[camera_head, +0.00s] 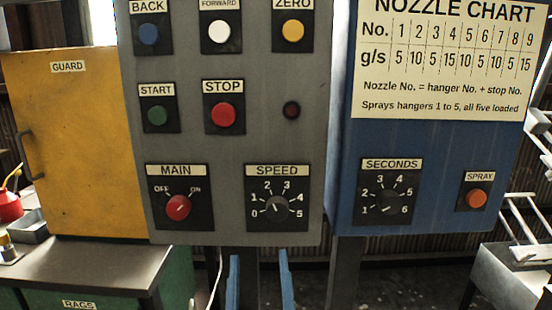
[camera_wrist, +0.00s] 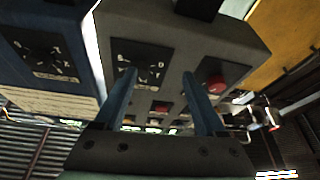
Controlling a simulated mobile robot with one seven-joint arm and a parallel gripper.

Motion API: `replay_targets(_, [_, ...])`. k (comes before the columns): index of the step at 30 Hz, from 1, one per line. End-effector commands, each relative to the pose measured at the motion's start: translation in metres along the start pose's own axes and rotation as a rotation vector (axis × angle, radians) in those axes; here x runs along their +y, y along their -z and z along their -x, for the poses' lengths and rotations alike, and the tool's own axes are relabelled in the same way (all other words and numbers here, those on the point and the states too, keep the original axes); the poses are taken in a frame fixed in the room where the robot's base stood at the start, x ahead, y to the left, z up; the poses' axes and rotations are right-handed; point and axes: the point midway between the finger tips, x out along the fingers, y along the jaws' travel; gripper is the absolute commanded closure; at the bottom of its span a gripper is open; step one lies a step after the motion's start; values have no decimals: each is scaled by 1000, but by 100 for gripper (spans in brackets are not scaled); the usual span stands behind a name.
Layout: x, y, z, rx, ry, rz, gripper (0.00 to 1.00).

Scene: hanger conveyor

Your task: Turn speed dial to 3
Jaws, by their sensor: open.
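The speed dial (camera_head: 276,207) is a dark round knob on a black plate marked 0 to 5, low on the grey panel. A short pale pointer mark shows on it, too small to read with certainty. In the wrist view the speed dial (camera_wrist: 138,60) appears inverted, beyond the left finger. My gripper (camera_head: 260,256) shows as two blue fingers at the bottom of the head view, below the dial and apart from it. In the wrist view my gripper (camera_wrist: 158,74) is open, with nothing held between the fingers.
The red main switch (camera_head: 178,207) is left of the dial, and the red stop button (camera_head: 224,114) above. A blue box (camera_head: 432,145) with a seconds dial (camera_head: 391,208) and an orange spray button (camera_head: 476,198) stands right. A yellow guard door (camera_head: 80,150) is left.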

Motion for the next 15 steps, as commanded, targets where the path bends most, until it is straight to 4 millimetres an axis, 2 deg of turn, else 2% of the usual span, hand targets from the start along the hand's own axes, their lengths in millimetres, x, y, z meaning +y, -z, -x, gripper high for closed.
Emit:
replay_targets(1, [2,16,-6,-23,1,-1,27])
replay_targets(15, [9,46,3,-176,-15,20,27])
